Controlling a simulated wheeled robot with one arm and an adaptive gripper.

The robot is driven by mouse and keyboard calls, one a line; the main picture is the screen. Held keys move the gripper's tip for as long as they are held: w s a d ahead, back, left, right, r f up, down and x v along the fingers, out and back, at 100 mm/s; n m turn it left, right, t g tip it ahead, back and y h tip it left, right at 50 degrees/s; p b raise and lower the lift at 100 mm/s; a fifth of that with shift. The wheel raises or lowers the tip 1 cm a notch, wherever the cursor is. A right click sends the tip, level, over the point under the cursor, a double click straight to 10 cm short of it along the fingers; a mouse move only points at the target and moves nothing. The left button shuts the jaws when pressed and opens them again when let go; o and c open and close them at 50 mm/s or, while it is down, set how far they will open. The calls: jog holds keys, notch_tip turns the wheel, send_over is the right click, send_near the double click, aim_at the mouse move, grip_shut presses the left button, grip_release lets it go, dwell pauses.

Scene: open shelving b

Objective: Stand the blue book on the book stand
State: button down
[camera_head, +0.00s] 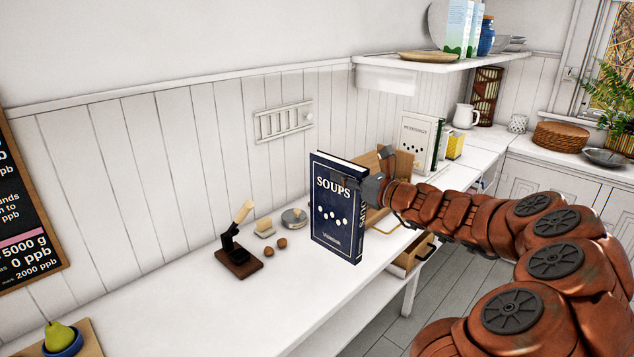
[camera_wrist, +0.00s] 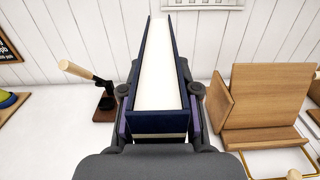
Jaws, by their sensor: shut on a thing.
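The blue book (camera_head: 333,210), titled SOUPS, is upright in my gripper (camera_head: 373,188), its cover showing in the head view. In the wrist view the book (camera_wrist: 160,122) is seen end-on, its white pages between my gripper's two fingers (camera_wrist: 161,95). My gripper is shut on it. The book appears to be above the counter; the gap under it is hard to judge. The wooden book stand (camera_wrist: 265,92) is to the right of the book in the wrist view, apart from it and empty. In the head view the stand (camera_head: 404,163) is partly hidden behind the book and my gripper.
A black tool with a wooden handle (camera_head: 238,255) stands on the white counter (camera_head: 300,310), left of the book. A round tin (camera_head: 293,218) and two nuts lie nearby. A white book (camera_head: 419,138) stands farther back. An open drawer (camera_head: 410,256) sticks out below the counter.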

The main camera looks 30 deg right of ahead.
aim_at(318, 179)
jog(key=x, duration=0.5)
jog(key=p+x, duration=0.1)
jog(key=x, duration=0.1)
jog(key=shift+w+f, duration=0.3)
jog(key=shift+w, duration=0.05)
jog(key=shift+w+a+f, duration=0.1)
jog(key=shift+w+f, duration=0.05)
jog(key=shift+w, duration=0.3)
jog(key=shift+w+a+f, duration=0.1)
jog(key=shift+w+f, duration=0.05)
jog(key=shift+w, duration=0.35)
jog(key=shift+s+d+f+p, duration=0.1)
jog(key=shift+f+p, duration=0.2)
jog(key=shift+f, duration=1.25)
jog(key=shift+f, duration=0.2)
jog(key=c, duration=0.8)
grip_release()
jog(key=shift+c, duration=0.2)
